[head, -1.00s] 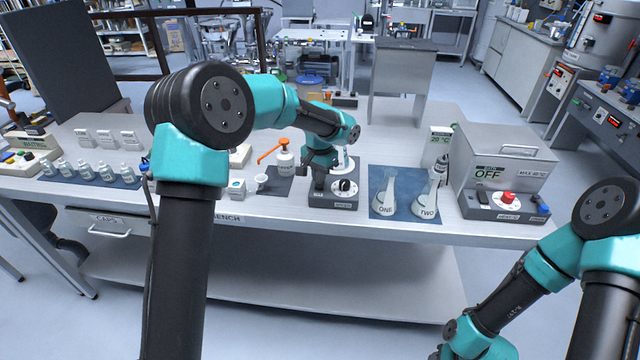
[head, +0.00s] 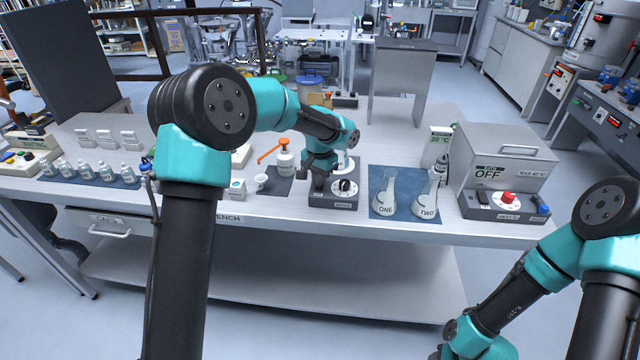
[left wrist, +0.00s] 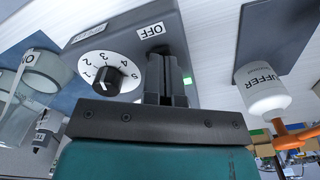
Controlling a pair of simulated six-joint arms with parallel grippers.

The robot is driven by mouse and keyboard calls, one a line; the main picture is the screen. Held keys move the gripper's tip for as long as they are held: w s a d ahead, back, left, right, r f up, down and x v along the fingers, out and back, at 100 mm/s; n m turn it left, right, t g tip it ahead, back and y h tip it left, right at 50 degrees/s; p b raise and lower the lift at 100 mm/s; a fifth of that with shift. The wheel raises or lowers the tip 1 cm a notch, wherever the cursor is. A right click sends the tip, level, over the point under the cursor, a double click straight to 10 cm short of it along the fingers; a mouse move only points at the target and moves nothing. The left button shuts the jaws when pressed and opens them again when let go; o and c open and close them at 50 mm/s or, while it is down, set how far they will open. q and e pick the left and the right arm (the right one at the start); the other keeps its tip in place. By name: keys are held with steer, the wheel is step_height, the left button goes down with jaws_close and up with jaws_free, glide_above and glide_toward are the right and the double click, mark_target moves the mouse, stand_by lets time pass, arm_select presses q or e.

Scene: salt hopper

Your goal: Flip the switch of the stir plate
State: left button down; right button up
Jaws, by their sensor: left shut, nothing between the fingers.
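The stir plate (head: 334,200) is a dark grey box on the bench. Its black knob on a numbered white dial (left wrist: 104,76) shows in the left wrist view, with a small dark rocker switch (left wrist: 151,31) beside an OFF label (left wrist: 150,51). My left gripper (head: 319,184) is over the left part of the plate's front. In the left wrist view its shut fingers (left wrist: 166,62) are just short of the switch, with nothing between them. I cannot tell whether the tips touch the plate. My right gripper is out of view; only its arm shows at lower right.
Flasks ONE (head: 385,192) and TWO (head: 427,193) stand on a blue mat right of the plate. A buffer bottle (head: 285,160) with an orange spout and a small white cup (head: 261,182) stand to its left. A water bath (head: 505,175) is at far right.

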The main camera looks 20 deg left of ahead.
arm_select(q)
steer(key=shift+f, duration=0.45)
stand_by(0.4)
steer(key=shift+r, duration=3.5)
